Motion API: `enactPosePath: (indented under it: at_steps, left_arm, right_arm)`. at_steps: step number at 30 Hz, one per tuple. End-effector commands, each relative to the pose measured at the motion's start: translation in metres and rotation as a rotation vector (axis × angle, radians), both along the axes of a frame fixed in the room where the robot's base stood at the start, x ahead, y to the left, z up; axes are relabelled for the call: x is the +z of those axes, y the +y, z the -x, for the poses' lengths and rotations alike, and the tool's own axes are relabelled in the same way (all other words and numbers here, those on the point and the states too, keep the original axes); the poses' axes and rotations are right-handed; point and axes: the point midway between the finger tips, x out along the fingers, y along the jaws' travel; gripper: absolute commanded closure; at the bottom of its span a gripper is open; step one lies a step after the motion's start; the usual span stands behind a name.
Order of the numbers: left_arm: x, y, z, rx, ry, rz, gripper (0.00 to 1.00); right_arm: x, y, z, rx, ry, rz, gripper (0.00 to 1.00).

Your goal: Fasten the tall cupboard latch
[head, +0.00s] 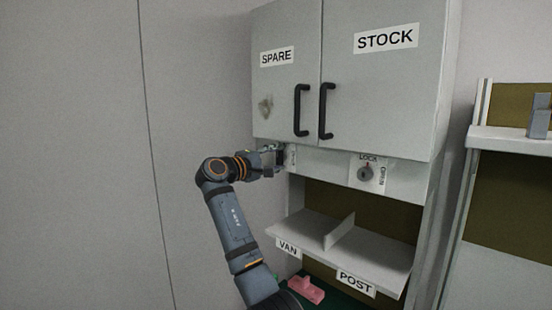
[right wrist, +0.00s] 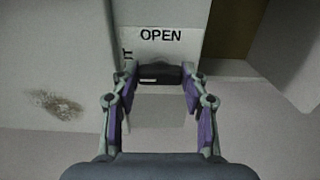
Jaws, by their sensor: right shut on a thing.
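The tall cupboard (head: 285,60) has two grey doors, labelled SPARE and STOCK, each with a black bar handle. My right gripper (head: 279,157) is at the panel's left end, just below the SPARE door. In the right wrist view its fingers (right wrist: 160,78) are closed on the two ends of a black latch handle (right wrist: 160,74). The handle lies right by the word OPEN on a white label (right wrist: 160,35); part of another word shows at that label's left edge. In the head view the gripper mostly hides this latch. My left gripper is not in view.
Below is a shelf (head: 375,260) with a divider and VAN and POST labels. A pink object (head: 306,289) lies under it. Another shelf unit stands at the right.

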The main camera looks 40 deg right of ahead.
Motion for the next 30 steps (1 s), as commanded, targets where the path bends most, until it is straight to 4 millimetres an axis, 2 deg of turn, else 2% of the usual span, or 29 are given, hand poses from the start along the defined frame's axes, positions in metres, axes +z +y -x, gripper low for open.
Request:
enactPosePath:
  at_steps: [12, 13, 18, 26, 30]
  left_arm:
    - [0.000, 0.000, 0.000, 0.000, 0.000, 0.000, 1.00]
    - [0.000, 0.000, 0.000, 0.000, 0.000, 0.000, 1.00]
    - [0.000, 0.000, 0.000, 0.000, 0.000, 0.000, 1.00]
    - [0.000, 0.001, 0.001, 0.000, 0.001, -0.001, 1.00]
    - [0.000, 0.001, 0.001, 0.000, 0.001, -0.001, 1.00]
  right_arm:
    - [0.000, 0.000, 0.000, 0.000, 0.009, 0.001, 0.86]
    - [0.000, 0.000, 0.000, 0.000, 0.009, 0.001, 0.54]
    - [0.000, 0.000, 0.000, 0.000, 0.008, 0.001, 0.32]
    - [0.000, 0.000, 0.000, 0.000, 0.007, 0.001, 0.32]
    - [-0.001, 0.011, 0.000, 0.002, 0.006, 0.000, 0.32]
